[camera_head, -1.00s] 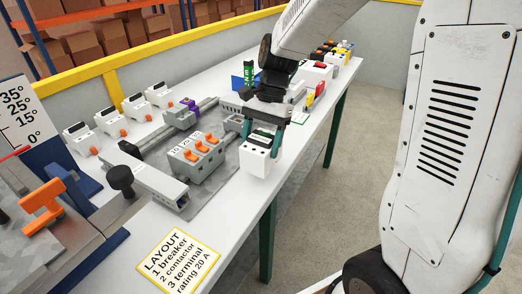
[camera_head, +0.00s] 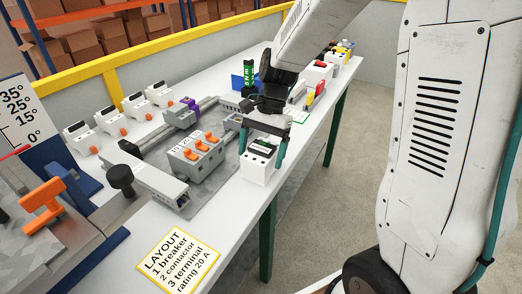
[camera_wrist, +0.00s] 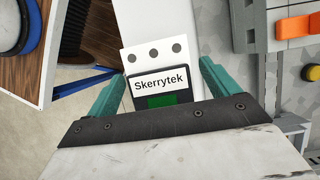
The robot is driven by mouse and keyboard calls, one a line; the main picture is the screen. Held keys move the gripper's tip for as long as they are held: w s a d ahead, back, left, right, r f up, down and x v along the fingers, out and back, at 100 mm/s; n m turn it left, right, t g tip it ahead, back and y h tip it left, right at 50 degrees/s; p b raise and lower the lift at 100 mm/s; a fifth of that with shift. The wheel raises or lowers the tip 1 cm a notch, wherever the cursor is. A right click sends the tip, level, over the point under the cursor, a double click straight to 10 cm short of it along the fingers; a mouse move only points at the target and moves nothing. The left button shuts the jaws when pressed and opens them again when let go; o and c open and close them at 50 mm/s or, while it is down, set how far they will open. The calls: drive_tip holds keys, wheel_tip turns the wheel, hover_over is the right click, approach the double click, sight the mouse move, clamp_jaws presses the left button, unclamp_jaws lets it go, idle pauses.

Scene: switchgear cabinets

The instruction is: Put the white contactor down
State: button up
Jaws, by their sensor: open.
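The white contactor (camera_head: 256,167) stands upright on the white table, near its long right edge, beside the grey mounting plate. In the wrist view the contactor (camera_wrist: 157,57) shows a white top with dark round holes, a "Skerrytek" label and a green patch. My gripper (camera_head: 262,150) is directly over it, with teal fingers open. In the wrist view the fingers of my gripper (camera_wrist: 160,78) lie on either side of the contactor, with a visible gap on each side. The black and grey gripper body hides the contactor's near end.
A grey breaker with orange levers (camera_head: 196,155) sits left of the contactor on the rail plate. Several white devices (camera_head: 135,108) line the table's far left side. A yellow-edged layout card (camera_head: 178,262) lies in front. More parts (camera_head: 318,72) stand farther back.

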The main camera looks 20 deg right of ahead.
drive_tip(key=v, duration=1.1)
drive_tip(key=s+r+n+t+h, duration=0.2)
drive_tip(key=s+n, duration=0.8)
drive_tip(key=s, duration=1.4)
drive_tip(key=shift+d+n+t+h, duration=0.2)
drive_tip(key=shift+n+t+h, duration=0.2)
drive_tip(key=shift+t+h, duration=0.6)
drive_tip(key=shift+o, duration=0.3)
drive_tip(key=shift+r, duration=0.1)
